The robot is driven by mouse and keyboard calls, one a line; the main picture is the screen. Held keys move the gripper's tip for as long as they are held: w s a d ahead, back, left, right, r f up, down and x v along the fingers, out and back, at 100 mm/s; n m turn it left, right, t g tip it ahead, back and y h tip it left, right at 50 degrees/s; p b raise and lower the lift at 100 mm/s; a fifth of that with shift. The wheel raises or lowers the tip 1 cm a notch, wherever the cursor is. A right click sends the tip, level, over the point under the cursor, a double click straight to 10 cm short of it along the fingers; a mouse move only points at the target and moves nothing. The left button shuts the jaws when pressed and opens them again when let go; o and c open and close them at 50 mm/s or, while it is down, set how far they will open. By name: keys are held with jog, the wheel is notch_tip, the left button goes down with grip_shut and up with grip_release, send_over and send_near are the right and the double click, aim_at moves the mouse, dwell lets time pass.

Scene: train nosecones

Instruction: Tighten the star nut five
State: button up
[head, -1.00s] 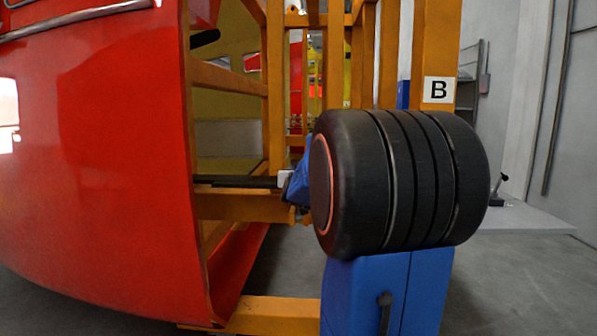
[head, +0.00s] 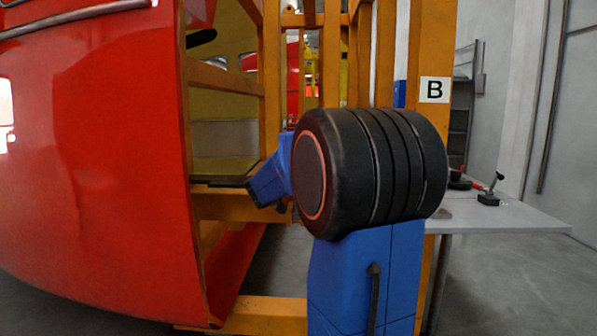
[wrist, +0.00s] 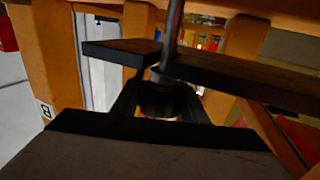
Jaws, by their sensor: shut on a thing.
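In the wrist view, the dark fingers of my gripper (wrist: 160,108) are closed around a dark round nut (wrist: 160,97), which I take to be star nut five. A grey rod (wrist: 173,30) rises above the nut, past a dark flat bar (wrist: 225,75). The nut's far side and its points are hidden or too dark to make out. In the head view, my black and blue arm reaches left toward the orange frame (head: 228,207) beside the red nosecone (head: 95,170). My fingertips and the nut cannot be made out there.
Orange posts stand close behind my arm, one bearing a "B" sign (head: 434,90). A grey table (head: 500,215) with small dark tools (head: 488,190) stands at right. The grey floor (head: 500,285) in front of it is clear.

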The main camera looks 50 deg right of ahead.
jog(key=m+g, duration=0.2)
jog(key=g, duration=0.1)
jog(key=m+g+h, duration=0.1)
jog(key=g, duration=0.1)
jog(key=shift+s+d, duration=0.1)
jog(key=shift+s, duration=0.25)
jog(key=shift+s+r+m+g, duration=0.1)
jog(key=shift+s+m+g, duration=0.1)
jog(key=shift+m+g, duration=0.6)
jog(key=shift+s+f+m+g, duration=0.15)
jog(key=shift+m+g, duration=0.3)
jog(key=shift+g, duration=0.55)
jog(key=shift+s+r+m+g, duration=0.15)
jog(key=shift+s+m+g, duration=0.1)
jog(key=shift+m+g, duration=0.55)
jog(key=shift+g, duration=0.3)
jog(key=o, duration=1)
jog(key=shift+o, duration=0.2)
jog(key=v, duration=1.2)
jog(key=shift+s+r, duration=0.1)
jog(key=shift+r, duration=0.05)
